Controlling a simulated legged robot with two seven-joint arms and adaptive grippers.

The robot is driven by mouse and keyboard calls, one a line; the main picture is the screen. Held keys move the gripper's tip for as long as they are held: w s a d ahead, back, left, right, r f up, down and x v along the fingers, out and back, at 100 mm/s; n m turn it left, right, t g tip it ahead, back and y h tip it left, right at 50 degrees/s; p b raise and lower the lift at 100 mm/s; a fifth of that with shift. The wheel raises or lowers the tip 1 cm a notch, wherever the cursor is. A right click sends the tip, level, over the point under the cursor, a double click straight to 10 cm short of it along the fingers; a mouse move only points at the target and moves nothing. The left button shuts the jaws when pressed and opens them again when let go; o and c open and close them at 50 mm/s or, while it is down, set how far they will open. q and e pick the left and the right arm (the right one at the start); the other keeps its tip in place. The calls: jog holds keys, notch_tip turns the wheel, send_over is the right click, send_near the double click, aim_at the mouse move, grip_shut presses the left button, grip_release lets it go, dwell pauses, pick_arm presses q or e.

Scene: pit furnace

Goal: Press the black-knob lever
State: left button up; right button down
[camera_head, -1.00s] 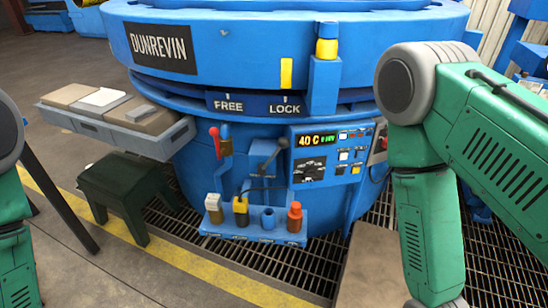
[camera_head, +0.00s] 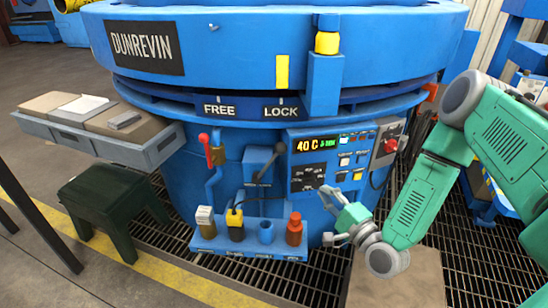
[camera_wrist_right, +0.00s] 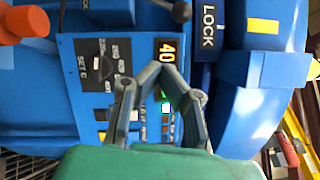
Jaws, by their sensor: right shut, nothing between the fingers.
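The black-knob lever (camera_head: 267,165) is a grey arm with a dark knob, on the blue furnace front left of the control panel. In the right wrist view its knob (camera_wrist_right: 181,12) shows at the top edge, beyond my fingertips. My right gripper (camera_head: 328,212) is below the panel, to the right of and lower than the lever, apart from it. In the right wrist view the right gripper (camera_wrist_right: 163,66) has its fingertips together, empty, in front of the panel. My left gripper is out of view.
A red-handled lever (camera_head: 205,148) is left of the black-knob lever. A shelf (camera_head: 250,248) with several small colored items is below. The control panel (camera_head: 325,165) reads 40 C. A green stool (camera_head: 112,205) and grey tray (camera_head: 150,150) stand left.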

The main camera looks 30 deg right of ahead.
jog(key=shift+w+d+r+m+t, duration=0.25)
jog(key=shift+d+r+m+t, duration=0.2)
jog(key=shift+r, duration=0.25)
jog(key=shift+d, duration=0.1)
jog(key=shift+w+a+r+b, duration=0.4)
jog(key=shift+w+a+r, duration=0.1)
jog(key=shift+w, duration=1.6)
jog(key=shift+w+a+r+b, duration=0.35)
jog(key=shift+w+a+b, duration=0.15)
jog(key=shift+w, duration=1.55)
jog(key=shift+w+a+r+b, duration=0.35)
jog(key=shift+w+a+r, duration=0.15)
jog(key=shift+w, duration=1.6)
